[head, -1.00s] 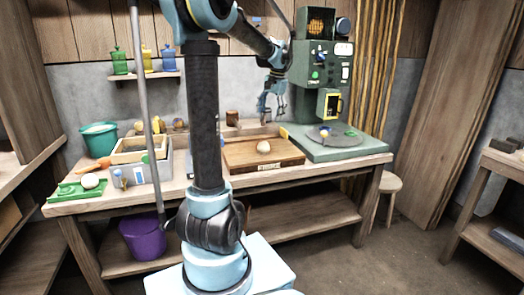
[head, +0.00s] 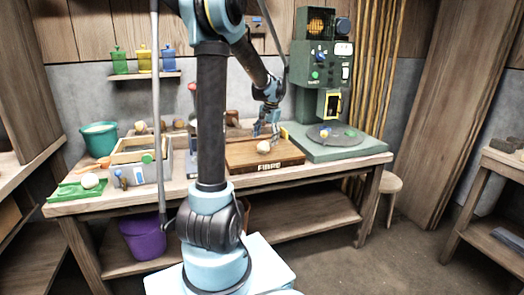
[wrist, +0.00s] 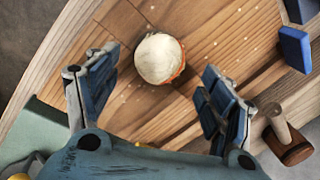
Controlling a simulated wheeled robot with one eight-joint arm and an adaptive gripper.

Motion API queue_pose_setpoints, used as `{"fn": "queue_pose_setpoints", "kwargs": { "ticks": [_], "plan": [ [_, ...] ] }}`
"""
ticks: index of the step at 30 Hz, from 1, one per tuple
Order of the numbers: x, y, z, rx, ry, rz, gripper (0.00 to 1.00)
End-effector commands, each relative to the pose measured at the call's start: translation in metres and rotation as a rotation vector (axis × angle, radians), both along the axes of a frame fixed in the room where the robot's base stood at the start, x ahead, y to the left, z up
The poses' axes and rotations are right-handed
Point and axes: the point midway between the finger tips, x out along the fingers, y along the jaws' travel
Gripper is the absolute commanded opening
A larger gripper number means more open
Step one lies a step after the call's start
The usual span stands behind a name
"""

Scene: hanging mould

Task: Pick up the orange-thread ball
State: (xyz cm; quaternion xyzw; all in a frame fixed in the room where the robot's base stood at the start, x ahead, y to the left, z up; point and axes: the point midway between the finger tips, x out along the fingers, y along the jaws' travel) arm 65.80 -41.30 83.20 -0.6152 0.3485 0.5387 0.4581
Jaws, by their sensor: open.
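A cream ball (head: 264,147) with a strip of orange along one edge rests on the wooden board (head: 283,161) marked "FIBRE". In the wrist view the ball (wrist: 160,59) lies ahead of my fingers, a little left of centre, with orange showing on its right and lower side. My gripper (head: 266,132) is just above and beside the ball in the head view. In the wrist view my gripper (wrist: 158,88) has its blue fingers wide apart, with nothing between them and a gap to the ball.
A green machine (head: 322,75) with a round plate (head: 331,137) stands right of the board. Left are a grey box (head: 140,172), a green tray (head: 80,190) with a pale ball, and a teal bucket (head: 99,140). A blue block (wrist: 294,48) and a wooden mallet (wrist: 286,138) lie near the right finger.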

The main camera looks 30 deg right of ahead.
Motion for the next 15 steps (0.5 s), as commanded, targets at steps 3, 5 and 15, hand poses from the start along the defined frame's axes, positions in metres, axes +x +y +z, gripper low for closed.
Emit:
{"fn": "queue_pose_setpoints", "kwargs": {
  "ticks": [3,5,15],
  "plan": [
    [0.003,0.003,-0.017,0.000,0.000,0.001,0.75],
    [0.004,0.003,-0.024,0.000,0.000,0.001,0.75],
    [0.007,0.004,-0.040,0.000,0.000,0.000,0.75]
  ]
}}
